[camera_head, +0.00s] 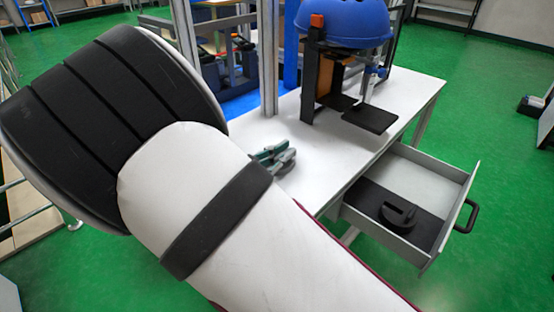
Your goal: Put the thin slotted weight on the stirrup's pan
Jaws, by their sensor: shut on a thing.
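My arm fills the left and lower middle of the view. My gripper is not clearly visible, and whatever it holds is hidden. A small green and grey object (273,156) shows past the arm's edge over the bench; I cannot tell what it is.
The white bench (410,92) has free room around the stand (313,75) of the drop tower. A metal upright (269,60) rises at the bench's left. The drawer juts out at the front right with its black handle (466,217).

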